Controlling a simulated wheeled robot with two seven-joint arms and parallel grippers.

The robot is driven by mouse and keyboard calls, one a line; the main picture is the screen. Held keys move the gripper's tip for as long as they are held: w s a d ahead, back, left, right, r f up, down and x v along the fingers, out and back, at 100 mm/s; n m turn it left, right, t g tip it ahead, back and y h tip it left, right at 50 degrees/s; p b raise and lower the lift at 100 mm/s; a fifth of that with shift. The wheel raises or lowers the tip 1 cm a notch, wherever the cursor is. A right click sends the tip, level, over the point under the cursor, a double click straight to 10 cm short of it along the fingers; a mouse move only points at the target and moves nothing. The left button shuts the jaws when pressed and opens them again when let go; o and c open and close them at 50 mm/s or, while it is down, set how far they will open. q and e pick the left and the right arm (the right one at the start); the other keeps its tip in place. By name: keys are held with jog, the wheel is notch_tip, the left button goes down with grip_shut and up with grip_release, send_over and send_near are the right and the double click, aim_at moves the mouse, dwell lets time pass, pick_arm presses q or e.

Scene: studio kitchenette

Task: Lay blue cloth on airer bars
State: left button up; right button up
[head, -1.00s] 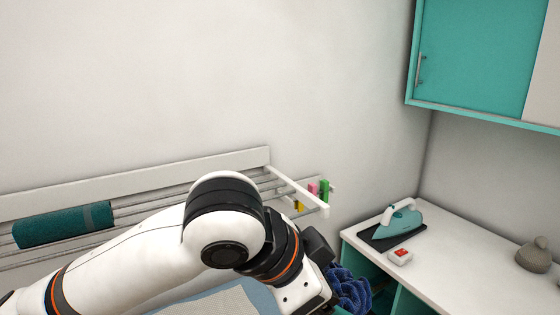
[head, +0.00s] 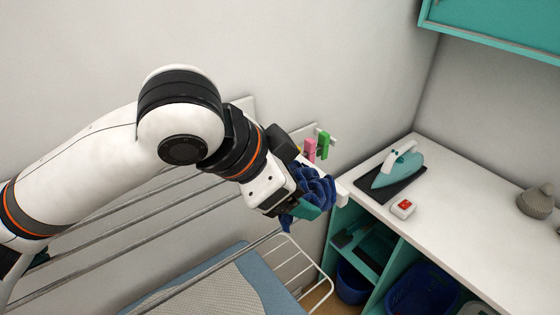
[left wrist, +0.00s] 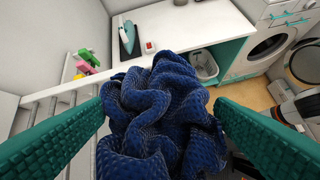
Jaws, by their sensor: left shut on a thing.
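My left gripper (head: 300,205) is shut on the crumpled dark blue cloth (head: 319,184), near the right end of the wall airer. In the left wrist view the bunched cloth (left wrist: 160,115) fills the space between the two teal fingers (left wrist: 160,130). The airer's pale bars (head: 150,214) run along the wall below and behind my left arm. They also show at the left of the left wrist view (left wrist: 60,103), beside the cloth. I cannot tell whether the cloth touches a bar. My right gripper is out of view.
Pink (head: 309,149) and green (head: 323,144) pegs sit at the airer's right end. A white counter (head: 460,235) at right holds an iron (head: 397,168) and a red-and-white box (head: 403,208). Below the airer are an ironing board (head: 215,288) and a white wire rack (head: 305,270).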

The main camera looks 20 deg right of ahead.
pick_arm(q)
jog(key=shift+s+a+r, duration=0.2)
jog(key=shift+s, duration=0.1)
jog(key=shift+w+a, duration=0.25)
jog(key=w+a, duration=0.1)
jog(key=w, duration=0.4)
jog(key=w+a+f, duration=0.1)
jog(key=w+a, duration=0.1)
jog(key=w, duration=0.4)
jog(key=w+a+f, duration=0.1)
jog(key=w+a, duration=0.1)
jog(key=w, duration=0.3)
jog(key=shift+w, duration=0.25)
jog(key=shift+f+b, duration=0.35)
jog(key=shift+f, duration=1.6)
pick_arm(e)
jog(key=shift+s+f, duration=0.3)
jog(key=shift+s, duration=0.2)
pick_arm(q)
jog(key=o, duration=1)
jog(key=shift+c, duration=0.2)
